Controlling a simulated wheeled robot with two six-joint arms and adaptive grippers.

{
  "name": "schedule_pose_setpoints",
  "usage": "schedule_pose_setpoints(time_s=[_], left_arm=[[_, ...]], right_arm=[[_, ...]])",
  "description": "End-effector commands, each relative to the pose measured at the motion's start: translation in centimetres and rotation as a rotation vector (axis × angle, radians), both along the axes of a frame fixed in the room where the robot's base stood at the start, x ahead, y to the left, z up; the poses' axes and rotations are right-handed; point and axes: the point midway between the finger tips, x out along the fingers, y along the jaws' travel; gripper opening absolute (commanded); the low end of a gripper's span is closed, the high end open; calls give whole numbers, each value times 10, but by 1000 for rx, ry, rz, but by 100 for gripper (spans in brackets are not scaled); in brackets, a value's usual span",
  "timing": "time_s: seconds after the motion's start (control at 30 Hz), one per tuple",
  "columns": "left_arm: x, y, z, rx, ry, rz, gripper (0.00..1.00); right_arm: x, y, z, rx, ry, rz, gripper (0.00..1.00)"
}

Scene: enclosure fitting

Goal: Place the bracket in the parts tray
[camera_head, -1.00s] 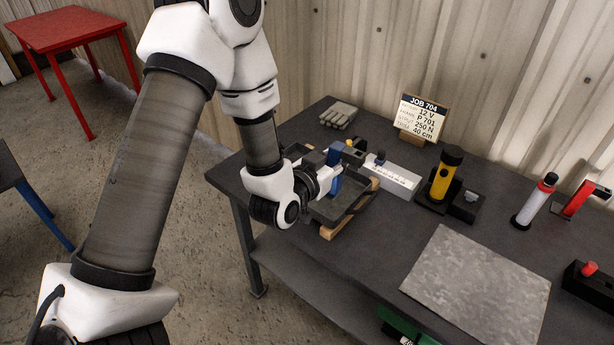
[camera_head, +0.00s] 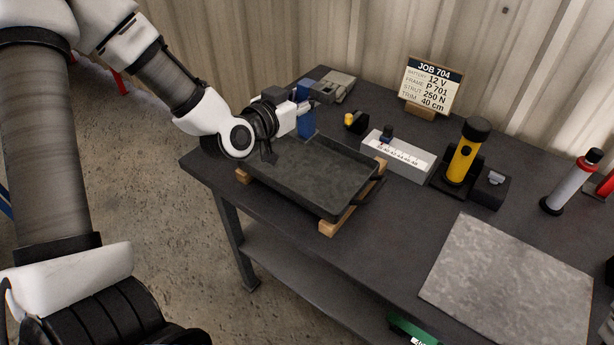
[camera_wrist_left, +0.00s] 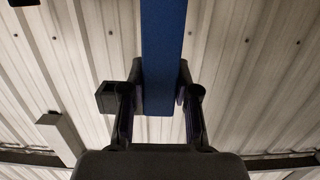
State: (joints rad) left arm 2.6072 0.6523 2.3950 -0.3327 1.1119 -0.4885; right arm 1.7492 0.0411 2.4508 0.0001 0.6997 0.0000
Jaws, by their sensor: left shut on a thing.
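My left gripper (camera_head: 292,116) is shut on a blue part, which I take to be the bracket (camera_head: 306,124). In the left wrist view the bracket (camera_wrist_left: 163,50) shows as a long blue bar between the two fingers of the left gripper (camera_wrist_left: 162,98). The parts tray (camera_head: 312,180) is dark, shallow and empty where I can see it. The gripper and bracket are at its far left edge. I cannot tell whether the bracket touches the tray. My wrist hides the tray's left corner. My right gripper is not in view.
The tray rests on wooden strips (camera_head: 338,222). A grey glove-like item (camera_head: 335,86) lies behind the gripper. A white marked block (camera_head: 398,157), a yellow-and-black cylinder (camera_head: 467,152) and a job sign (camera_head: 432,84) stand to the right. A bare metal plate (camera_head: 508,270) lies at front right.

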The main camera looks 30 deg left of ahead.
Motion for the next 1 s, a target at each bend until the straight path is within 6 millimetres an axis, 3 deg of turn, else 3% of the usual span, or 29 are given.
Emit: schedule_pose_setpoints(time_s=[0.03,0.53,0.93,0.97,1.0], left_arm=[[0,0,-11,0,1,1,0],[1,1,-99,2,5,1,0],[1,1,-110,-1,0,1,0],[1,1,-108,-1,1,1,40],[1,1,-108,-1,1,1,55]], right_arm=[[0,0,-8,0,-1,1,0],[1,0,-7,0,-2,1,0],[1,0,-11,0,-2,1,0],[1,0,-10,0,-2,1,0],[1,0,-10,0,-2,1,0]])
